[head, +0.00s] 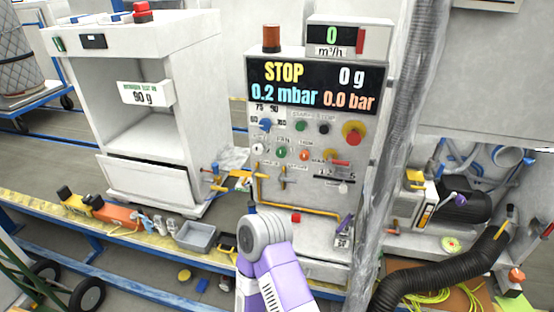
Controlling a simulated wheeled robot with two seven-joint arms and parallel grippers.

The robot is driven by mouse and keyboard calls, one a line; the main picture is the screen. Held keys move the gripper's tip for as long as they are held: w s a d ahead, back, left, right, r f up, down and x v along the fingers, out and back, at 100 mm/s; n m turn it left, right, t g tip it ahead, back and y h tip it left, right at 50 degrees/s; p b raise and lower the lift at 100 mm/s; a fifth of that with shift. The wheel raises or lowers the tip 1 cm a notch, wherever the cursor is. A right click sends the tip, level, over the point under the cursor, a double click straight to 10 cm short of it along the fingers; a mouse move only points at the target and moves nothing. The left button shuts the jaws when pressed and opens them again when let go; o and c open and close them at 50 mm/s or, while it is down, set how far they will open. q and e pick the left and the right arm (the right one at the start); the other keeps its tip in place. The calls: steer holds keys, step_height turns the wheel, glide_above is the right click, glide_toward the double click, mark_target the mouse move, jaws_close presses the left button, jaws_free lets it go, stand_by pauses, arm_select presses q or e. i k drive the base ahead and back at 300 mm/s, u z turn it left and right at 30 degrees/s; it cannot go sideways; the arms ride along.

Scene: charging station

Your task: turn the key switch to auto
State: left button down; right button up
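The grey control panel (305,130) stands in the middle of the head view, with a display reading STOP, 0.2 mbar, 0 g and 0.0 bar. A small yellow switch with a red handle (339,162) sits at the panel's right, below the red-and-yellow emergency button. It may be the key switch, but its label and position are too small to read. One purple and white arm rises from the bottom, seemingly my right. My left gripper is not in view.
A blue knob (265,125) and several coloured buttons share the panel. Yellow pipework (300,208) runs below them. A plastic-wrapped column (400,130) stands close at the panel's right. A white cabinet (150,175) and a grey tray (196,236) are at the left.

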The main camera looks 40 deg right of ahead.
mark_target(257, 149)
steer(key=z, duration=1.3)
